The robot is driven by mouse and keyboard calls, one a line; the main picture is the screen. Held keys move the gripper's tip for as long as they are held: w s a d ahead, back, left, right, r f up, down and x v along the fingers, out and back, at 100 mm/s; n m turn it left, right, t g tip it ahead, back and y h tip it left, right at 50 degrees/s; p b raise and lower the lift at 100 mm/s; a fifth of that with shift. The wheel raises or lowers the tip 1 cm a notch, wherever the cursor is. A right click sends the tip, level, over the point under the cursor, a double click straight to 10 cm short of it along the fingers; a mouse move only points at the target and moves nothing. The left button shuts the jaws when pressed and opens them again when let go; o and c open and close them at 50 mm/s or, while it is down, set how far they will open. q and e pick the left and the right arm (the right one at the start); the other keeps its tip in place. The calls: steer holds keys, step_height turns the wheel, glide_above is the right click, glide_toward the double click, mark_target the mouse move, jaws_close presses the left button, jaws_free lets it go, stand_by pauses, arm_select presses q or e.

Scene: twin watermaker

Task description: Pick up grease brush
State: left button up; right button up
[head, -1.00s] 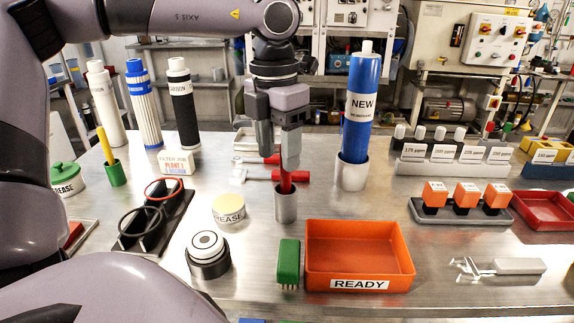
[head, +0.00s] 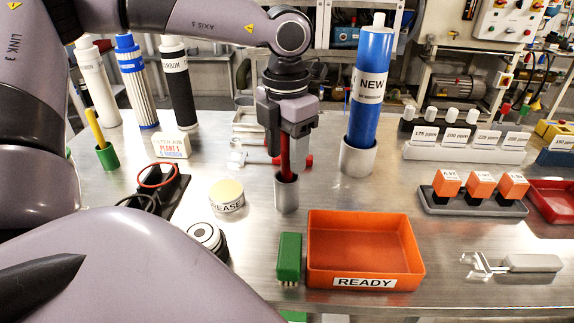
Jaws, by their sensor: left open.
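A red upright handle (head: 286,162) stands in a grey metal cup (head: 286,194) near the middle of the steel bench; its lower end is hidden in the cup, so I cannot see any bristles. My left gripper (head: 287,152) points down just above this cup. Its jaws are open, with one finger on each side of the red handle; I cannot tell whether either finger touches it. A yellow handle (head: 95,125) stands in a green cup (head: 107,156) at the left. A round tin labelled GREASE (head: 227,196) lies left of the metal cup. My right gripper is not in view.
An orange READY tray (head: 364,250) and a green bristled brush (head: 289,258) lie in front of the cup. A blue NEW cylinder (head: 370,95) stands in a white holder (head: 357,158) behind right. Red-handled tools lie behind the cup. My arm covers the left front.

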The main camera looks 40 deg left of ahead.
arm_select(q)
steer(key=shift+f, duration=0.4)
steer(key=shift+c, duration=0.3)
jaws_close()
steer(key=shift+r, duration=0.1)
